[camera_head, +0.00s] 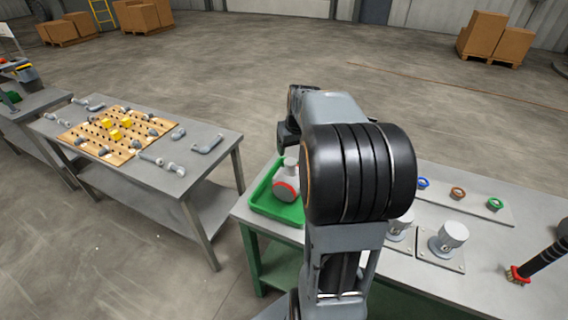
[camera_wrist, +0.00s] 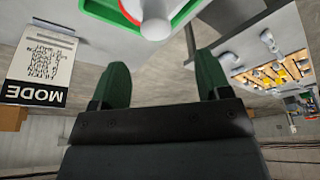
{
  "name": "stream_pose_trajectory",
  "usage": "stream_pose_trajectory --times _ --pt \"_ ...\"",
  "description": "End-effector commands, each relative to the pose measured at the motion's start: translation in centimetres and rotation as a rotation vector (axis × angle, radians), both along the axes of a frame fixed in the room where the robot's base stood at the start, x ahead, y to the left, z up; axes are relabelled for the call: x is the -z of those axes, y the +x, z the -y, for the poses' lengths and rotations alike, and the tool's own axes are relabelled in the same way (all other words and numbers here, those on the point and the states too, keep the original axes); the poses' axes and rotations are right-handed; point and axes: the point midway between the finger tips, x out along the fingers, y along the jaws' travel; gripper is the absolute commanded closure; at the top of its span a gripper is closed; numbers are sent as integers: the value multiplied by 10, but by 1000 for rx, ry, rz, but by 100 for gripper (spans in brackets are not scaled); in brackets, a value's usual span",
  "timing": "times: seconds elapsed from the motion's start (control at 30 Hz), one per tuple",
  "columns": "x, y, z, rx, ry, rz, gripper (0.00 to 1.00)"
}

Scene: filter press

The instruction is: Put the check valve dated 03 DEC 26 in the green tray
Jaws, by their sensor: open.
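The green tray (camera_head: 277,211) sits at the left end of the near workbench. A light grey check valve (camera_head: 287,187) with a red band is in it; its date cannot be read. In the wrist view, the tray (camera_wrist: 104,12) and the valve (camera_wrist: 156,24) show at the top edge, cut off. My gripper (camera_wrist: 161,66) is open and empty, its two green fingers apart from the valve. In the head view my arm hides the gripper. Two more grey valve bodies stand right of my arm, one partly hidden (camera_head: 400,228), the other clear (camera_head: 450,236); no dates are readable.
Blue (camera_head: 423,183), brown (camera_head: 457,193) and green (camera_head: 495,204) rings lie on a plate at the bench's back. A black-handled brush (camera_head: 538,262) is at the right. A second table with a pegboard (camera_head: 115,133) stands left, across an open floor gap. A MODE sign (camera_wrist: 40,65) shows in the wrist view.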

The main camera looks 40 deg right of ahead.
Motion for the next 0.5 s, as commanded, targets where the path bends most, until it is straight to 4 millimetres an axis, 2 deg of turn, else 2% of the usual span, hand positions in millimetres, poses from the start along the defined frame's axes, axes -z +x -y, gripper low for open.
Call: stream_pose_trajectory --times 0.17,0.2,0.3,0.4,0.5 --pt "-18 -25 -78 -79 -11 20 30" --pt "-19 -35 -98 -100 -13 26 30" --pt "-18 -64 -142 -149 -16 40 30" --pt "-13 -91 -173 -190 -18 54 30" --pt "-6 -113 -193 -221 -15 66 30"
